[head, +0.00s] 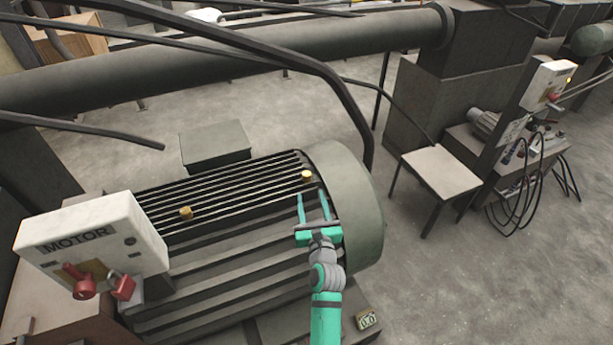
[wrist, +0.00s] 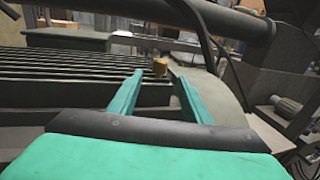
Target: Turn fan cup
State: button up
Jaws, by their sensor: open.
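The fan cup is a small brass cup (head: 306,175) on top of the motor's ribbed body, close to the rounded fan cover (head: 357,208). In the wrist view the brass cup (wrist: 160,68) appears between and beyond my fingertips. My gripper (head: 312,193) is open and empty, with its two green fingers pointing toward the cup over the motor's right end. The fingers do not appear to touch the cup; the exact gap is hard to tell. Both fingers also show in the wrist view (wrist: 159,76).
A second brass cup (head: 186,212) sits farther left on the motor. A white MOTOR box (head: 92,238) with red handles stands at the left. Dark cables or pipes arch over the motor. A small table (head: 441,170) and a control panel (head: 548,85) stand to the right.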

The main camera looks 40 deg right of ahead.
aim_at(307, 179)
jog(key=shift+w+d+r, duration=0.1)
jog(key=shift+w+d, duration=0.3)
jog(key=shift+w, duration=0.2)
jog(key=x, duration=0.9)
jog(key=shift+w+d, duration=0.15)
jog(key=shift+w, duration=0.1)
jog(key=c, duration=1)
